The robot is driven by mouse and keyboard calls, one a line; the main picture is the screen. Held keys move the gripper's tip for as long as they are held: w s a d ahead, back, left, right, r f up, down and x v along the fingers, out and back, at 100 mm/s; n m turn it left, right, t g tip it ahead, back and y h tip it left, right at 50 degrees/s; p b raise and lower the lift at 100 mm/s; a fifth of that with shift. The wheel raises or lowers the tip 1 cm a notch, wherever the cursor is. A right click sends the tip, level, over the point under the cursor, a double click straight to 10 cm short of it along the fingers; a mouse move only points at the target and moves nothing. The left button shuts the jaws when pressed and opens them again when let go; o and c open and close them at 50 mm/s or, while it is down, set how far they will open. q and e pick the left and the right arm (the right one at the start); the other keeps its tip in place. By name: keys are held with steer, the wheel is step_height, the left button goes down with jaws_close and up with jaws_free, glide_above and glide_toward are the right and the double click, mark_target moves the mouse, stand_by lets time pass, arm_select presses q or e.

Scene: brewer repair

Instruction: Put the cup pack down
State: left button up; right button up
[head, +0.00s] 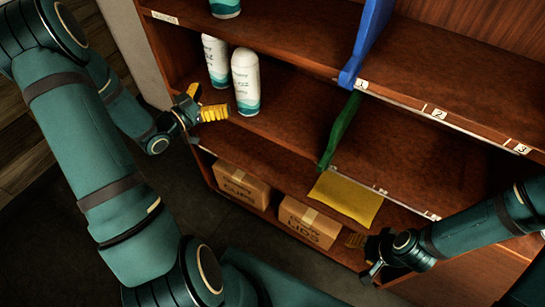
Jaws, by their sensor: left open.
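Two white cylindrical packs with teal bottoms stand upright on the middle shelf, which look like cup packs: the nearer pack (246,82) and one behind it to the left (215,60). My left gripper (209,102) is open, with yellow finger pads, just left of the nearer pack's lower part. No pack is between its fingers, and I cannot tell whether a fingertip touches the nearer pack. My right gripper (362,254) is low at the right, beside the bottom shelf. Its fingers are partly hidden, so its opening does not show.
Another similar pack (225,7) is on the upper shelf. A blue divider (367,42) and a green divider (340,131) split the shelves. A yellow packet (346,197) lies below. A cups box (241,186) and lids box (309,222) sit lowest. The middle shelf's right side is clear.

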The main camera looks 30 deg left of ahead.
arm_select(q)
steer(key=w+d+f+n+g+y, duration=0.3)
steer(key=d+f+g, duration=0.4)
steer(key=d+f, duration=0.85)
steer(key=s+d+f+n+g+h, duration=0.1)
steer(key=s+d+f+g, duration=0.2)
steer(key=s+d, duration=0.5)
steer(key=s+d+f+n+g, duration=0.1)
steer(key=s+d+f+g, duration=0.2)
steer(key=s+d+g, duration=0.2)
steer(key=s+d, duration=0.3)
steer(key=shift+f+g+h, duration=0.25)
steer(key=shift+g+h, duration=0.05)
steer(key=shift+h, duration=0.1)
steer(key=shift+w, duration=0.15)
